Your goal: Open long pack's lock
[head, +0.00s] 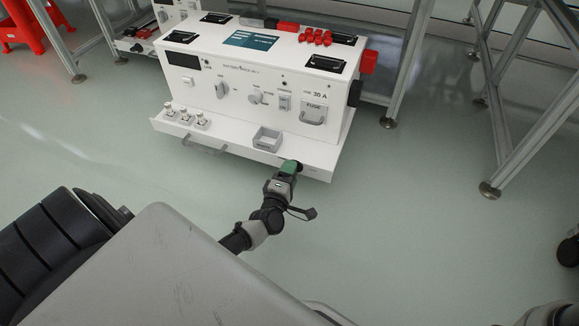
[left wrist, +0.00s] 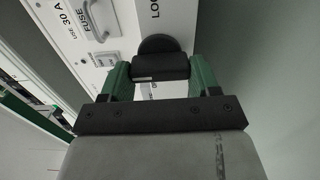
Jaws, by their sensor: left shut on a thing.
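A white test unit (head: 255,75) with knobs, switches and a panel marked "FUSE" and "30 A" stands on the floor. A white shelf sticks out along its front. My left gripper (head: 288,167) is at the right end of this shelf, with green fingers. In the left wrist view, the gripper (left wrist: 160,75) is shut on a black lock knob (left wrist: 160,66), one finger on each side. A partly hidden label beginning "LOC" is beside the knob. In the head view the gripper mostly hides the knob. I cannot tell its turn angle. My right gripper is not in view.
A small grey open box (head: 267,139) and several small white-and-metal parts (head: 186,117) sit on the shelf. Red pieces (head: 315,36) lie on top of the unit. Metal frame legs (head: 490,188) stand at the right. The floor in front is clear.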

